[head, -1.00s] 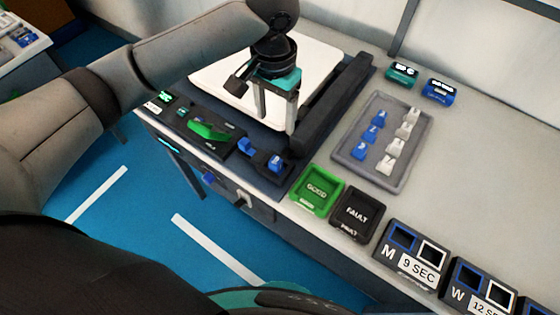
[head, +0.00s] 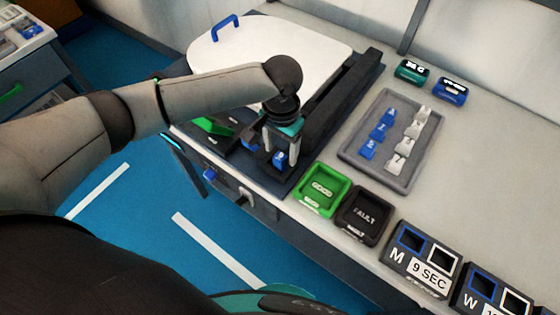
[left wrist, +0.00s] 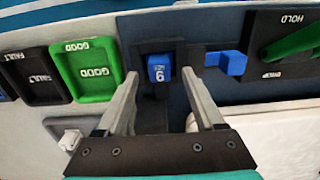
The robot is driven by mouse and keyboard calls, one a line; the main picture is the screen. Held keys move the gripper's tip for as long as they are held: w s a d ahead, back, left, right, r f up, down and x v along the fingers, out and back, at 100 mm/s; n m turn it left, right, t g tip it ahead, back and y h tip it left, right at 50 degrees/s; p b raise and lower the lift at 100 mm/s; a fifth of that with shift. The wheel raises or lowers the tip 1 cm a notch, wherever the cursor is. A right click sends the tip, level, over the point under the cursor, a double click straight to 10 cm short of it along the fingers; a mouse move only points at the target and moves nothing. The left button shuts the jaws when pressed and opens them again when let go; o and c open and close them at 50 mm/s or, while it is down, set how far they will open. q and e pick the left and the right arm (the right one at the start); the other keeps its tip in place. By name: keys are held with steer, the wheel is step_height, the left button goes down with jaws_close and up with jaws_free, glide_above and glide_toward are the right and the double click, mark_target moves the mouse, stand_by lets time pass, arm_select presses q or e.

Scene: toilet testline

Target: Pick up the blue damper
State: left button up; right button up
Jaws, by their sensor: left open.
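A blue damper (head: 279,157) with a white mark sits in a dark holder at the front right corner of the test station. It shows in the left wrist view (left wrist: 159,67) with a digit on its face. My left gripper (head: 281,160) is open and points down over it, and in the left wrist view its fingertips (left wrist: 160,76) stand on either side of the damper. I cannot tell whether they touch it. My right gripper is not in view.
A blue lever (left wrist: 228,61) stands beside the holder. The green GOOD bin (head: 321,190) and black FAULT bin (head: 362,214) are close on the right. A dark raised bar (head: 345,95) runs behind the gripper. A white lid (head: 290,45) with a blue handle lies behind.

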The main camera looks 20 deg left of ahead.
arm_select(q)
steer(key=shift+f, duration=0.7)
jaws_close()
